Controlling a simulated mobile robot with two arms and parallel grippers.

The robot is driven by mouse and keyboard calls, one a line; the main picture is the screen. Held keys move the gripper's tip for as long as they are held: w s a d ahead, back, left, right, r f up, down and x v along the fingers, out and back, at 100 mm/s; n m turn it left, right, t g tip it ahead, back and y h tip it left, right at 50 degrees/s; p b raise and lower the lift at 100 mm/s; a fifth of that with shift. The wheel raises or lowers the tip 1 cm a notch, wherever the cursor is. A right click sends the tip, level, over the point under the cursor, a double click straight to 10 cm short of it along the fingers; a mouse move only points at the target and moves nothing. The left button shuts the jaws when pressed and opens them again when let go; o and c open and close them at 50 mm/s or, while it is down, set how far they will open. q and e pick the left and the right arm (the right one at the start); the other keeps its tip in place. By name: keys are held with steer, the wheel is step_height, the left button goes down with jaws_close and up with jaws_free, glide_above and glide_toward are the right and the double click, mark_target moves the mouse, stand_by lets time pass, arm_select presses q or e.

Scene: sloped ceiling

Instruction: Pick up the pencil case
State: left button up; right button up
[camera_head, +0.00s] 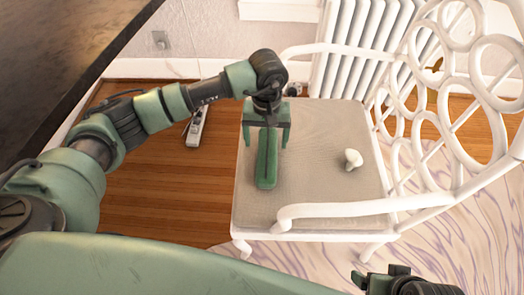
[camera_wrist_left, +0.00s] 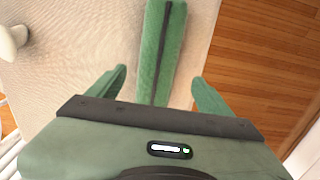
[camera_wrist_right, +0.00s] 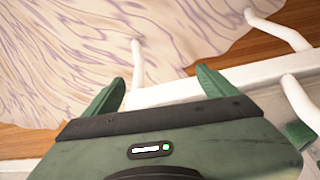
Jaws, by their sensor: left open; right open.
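The green pencil case (camera_head: 267,172), long and narrow with a dark zip line, lies on the beige seat of a white chair (camera_head: 328,118). It also shows in the left wrist view (camera_wrist_left: 160,45), running between the fingers. My left gripper (camera_head: 266,143) is open over the case, its fingers on either side of it. I cannot tell how far above the case they are; no hold shows. The gripper hides the far end in the head view. My right gripper (camera_wrist_right: 161,76) is open and empty, low in front of the chair.
A white mushroom-shaped object (camera_head: 353,159) stands on the seat to the right of the case. The chair's white armrests (camera_head: 345,210) and ringed back (camera_head: 460,95) border the seat. A dark tabletop (camera_head: 50,60) is at upper left; a power strip (camera_head: 197,127) lies on the floor.

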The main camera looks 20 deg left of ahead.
mark_target(267, 151)
arm_select(q)
steer(key=f, duration=0.4)
steer(key=shift+s+d+b, duration=0.2)
steer(key=shift+d+b, duration=0.15)
steer(key=shift+b, duration=0.05)
steer(key=shift+a+f, duration=0.1)
steer(key=shift+f, duration=0.9)
steer(key=shift+w, duration=0.1)
steer(key=c, duration=1.6)
arm_select(e)
steer(key=w, duration=0.1)
steer(key=w+t, duration=0.1)
steer(key=w, duration=0.1)
steer(key=shift+a, duration=0.35)
arm_select(q)
steer(key=shift+r, duration=0.15)
